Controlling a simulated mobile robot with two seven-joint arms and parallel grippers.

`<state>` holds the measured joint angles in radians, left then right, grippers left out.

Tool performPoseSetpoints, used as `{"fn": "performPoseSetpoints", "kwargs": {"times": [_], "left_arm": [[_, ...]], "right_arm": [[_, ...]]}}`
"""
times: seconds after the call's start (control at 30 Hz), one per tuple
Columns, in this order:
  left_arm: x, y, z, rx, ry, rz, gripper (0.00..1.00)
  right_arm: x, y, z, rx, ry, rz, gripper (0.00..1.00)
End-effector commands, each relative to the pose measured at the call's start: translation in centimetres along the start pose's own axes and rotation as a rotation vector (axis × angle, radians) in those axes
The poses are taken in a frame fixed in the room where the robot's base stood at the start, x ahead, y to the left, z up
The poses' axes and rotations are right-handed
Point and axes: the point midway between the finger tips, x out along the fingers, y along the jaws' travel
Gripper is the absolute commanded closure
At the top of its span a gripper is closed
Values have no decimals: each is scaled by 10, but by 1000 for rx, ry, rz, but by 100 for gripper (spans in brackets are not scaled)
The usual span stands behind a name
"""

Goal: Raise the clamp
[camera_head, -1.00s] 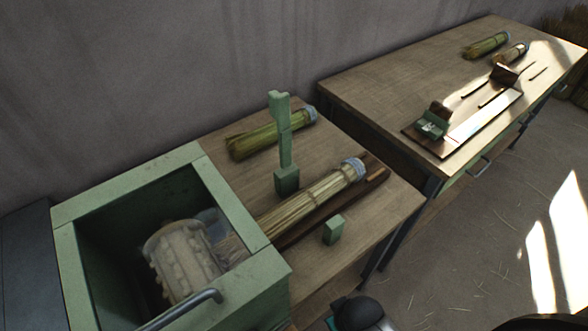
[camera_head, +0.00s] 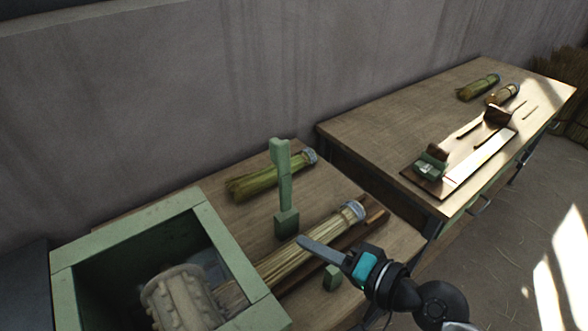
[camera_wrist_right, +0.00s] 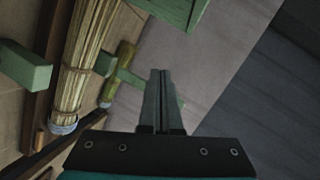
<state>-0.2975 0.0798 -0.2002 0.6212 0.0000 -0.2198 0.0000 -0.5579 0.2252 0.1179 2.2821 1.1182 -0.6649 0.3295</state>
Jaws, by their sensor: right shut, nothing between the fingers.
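The clamp is a green upright post (camera_head: 280,172) on a square green base (camera_head: 286,223), standing behind the straw bundle on the near table. A small green block (camera_head: 332,278) sits in front of the bundle. The straw bundle (camera_head: 302,247) with a grey-banded end lies in a dark wooden trough and reaches into the green box. My right gripper (camera_head: 308,241) is shut and empty, above the bundle and right of the post's base. In the wrist view its fingers (camera_wrist_right: 159,80) are together, with the bundle (camera_wrist_right: 85,65) to the left. My left gripper is out of view.
The green box (camera_head: 75,262) with a toothed roller (camera_head: 178,296) stands at the lower left. A greener bundle (camera_head: 268,178) lies behind the post. The far table (camera_head: 385,105) holds a wooden board fixture (camera_head: 478,158) and two bundles. A wall runs behind.

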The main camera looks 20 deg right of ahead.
Motion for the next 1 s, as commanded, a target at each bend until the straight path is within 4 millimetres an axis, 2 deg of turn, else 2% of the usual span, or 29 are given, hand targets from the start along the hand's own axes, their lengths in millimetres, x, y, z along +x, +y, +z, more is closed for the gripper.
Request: {"fn": "performPoseSetpoints", "kwargs": {"times": [0.03,0.1,0.2,0.3,0.43,0.57,1.0], "left_arm": [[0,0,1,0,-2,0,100],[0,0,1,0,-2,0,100],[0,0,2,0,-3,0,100],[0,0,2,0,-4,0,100],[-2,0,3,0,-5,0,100],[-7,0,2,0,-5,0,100],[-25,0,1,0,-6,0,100]], "right_arm": [[-2,-4,-17,78,55,-43,100],[-7,-8,-38,180,123,-98,100],[-13,-11,-61,290,198,-155,100],[-18,-11,-75,355,243,-187,100],[-18,-12,-82,384,261,-202,100],[-8,-15,-85,384,261,-203,100],[52,-25,-102,382,258,-203,100]]}}
